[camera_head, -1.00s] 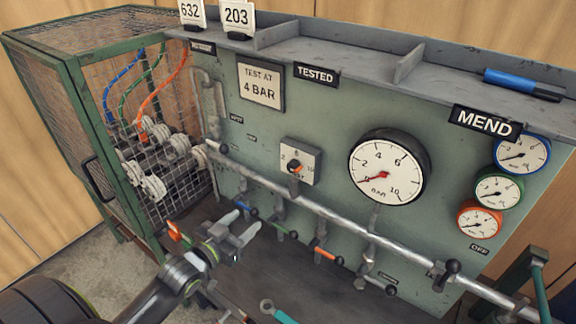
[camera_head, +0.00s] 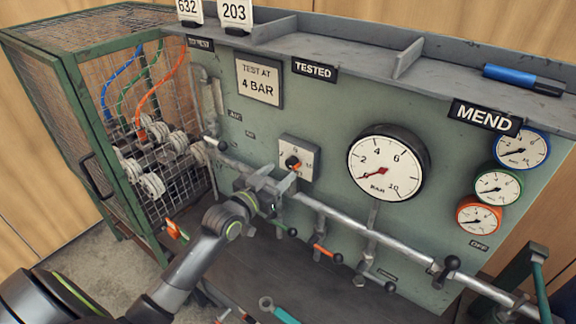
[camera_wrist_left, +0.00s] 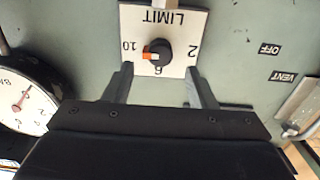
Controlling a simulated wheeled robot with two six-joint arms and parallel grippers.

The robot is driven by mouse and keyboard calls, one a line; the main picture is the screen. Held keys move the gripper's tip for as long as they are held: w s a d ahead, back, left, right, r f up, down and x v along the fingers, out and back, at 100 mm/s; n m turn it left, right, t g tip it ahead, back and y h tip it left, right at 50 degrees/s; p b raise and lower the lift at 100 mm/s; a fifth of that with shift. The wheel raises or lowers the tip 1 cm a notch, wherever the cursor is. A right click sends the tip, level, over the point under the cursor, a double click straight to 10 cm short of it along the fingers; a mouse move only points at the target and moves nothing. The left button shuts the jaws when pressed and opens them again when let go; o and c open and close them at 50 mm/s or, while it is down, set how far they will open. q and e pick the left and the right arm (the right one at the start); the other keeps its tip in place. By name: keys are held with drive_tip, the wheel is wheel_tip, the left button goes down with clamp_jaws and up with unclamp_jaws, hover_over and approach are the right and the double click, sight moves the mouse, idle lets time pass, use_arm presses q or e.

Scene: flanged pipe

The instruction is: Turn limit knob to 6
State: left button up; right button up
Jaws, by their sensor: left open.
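The limit knob (camera_head: 293,162) is a small black knob with an orange mark, on a pale square plate (camera_head: 309,153) on the green panel. In the left wrist view the plate appears upside down and the knob (camera_wrist_left: 160,53) has its orange mark on the side of the 10. The 6 is at the bottom there and the 2 at the right. My left gripper (camera_head: 279,179) is open and empty, just in front of and below the knob. In the left wrist view its fingers (camera_wrist_left: 160,84) point at the plate, apart from the knob. My right gripper is not in view.
A silver pipe (camera_head: 340,215) with several levers runs across the panel below the knob. A large gauge (camera_head: 388,163) is to the right. A green mesh cage (camera_head: 85,130) stands at the left. A shelf (camera_head: 350,62) with a blue marker (camera_head: 510,76) tops the panel.

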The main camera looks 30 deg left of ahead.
sight(289, 164)
use_arm(q)
drive_tip(key=shift+w+d, duration=0.2)
drive_tip(key=shift+w, duration=1.05)
drive_tip(key=shift+w+d, duration=0.15)
drive_tip(key=shift+w, duration=1.1)
drive_tip(key=c, duration=1)
drive_tip(key=shift+o, duration=0.2)
